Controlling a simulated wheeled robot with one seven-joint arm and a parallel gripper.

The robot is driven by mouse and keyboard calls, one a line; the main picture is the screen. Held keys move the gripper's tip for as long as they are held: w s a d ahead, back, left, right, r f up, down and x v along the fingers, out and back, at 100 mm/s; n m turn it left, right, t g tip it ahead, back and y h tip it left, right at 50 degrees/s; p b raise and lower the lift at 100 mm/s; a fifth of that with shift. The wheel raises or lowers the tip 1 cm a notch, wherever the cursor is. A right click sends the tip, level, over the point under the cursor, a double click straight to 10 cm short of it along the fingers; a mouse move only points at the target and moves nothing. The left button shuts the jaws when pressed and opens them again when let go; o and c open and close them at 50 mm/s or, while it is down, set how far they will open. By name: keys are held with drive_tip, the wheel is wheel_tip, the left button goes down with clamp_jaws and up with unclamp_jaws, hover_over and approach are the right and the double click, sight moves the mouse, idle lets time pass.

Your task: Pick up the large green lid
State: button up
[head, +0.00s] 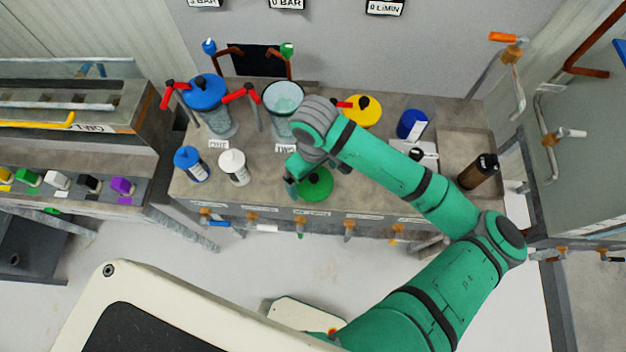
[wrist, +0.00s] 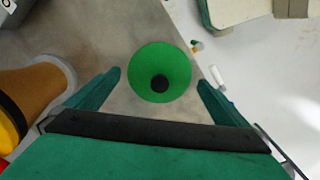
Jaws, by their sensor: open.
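The large green lid (head: 315,184) lies flat near the front edge of the workbench in the head view, partly hidden by my wrist. In the wrist view the green lid (wrist: 158,72) is a round disc with a black knob (wrist: 160,84). My gripper (wrist: 160,82) is open, with one finger on each side of the lid in the picture and nothing between them touching it. In the head view my gripper (head: 293,180) is over the bench beside the lid, its fingers partly hidden by the wrist.
The workbench (head: 262,180) holds a blue-lidded vessel (head: 206,95), an open vessel (head: 284,105), a yellow lid (head: 362,110), a blue bottle (head: 190,163), a white bottle (head: 233,167), a blue container (head: 411,124) and a brown bottle (head: 478,171). Valve handles line the front edge.

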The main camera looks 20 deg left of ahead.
drive_tip(key=shift+f, duration=0.45)
drive_tip(key=c, duration=0.9)
drive_tip(key=shift+r, duration=0.2)
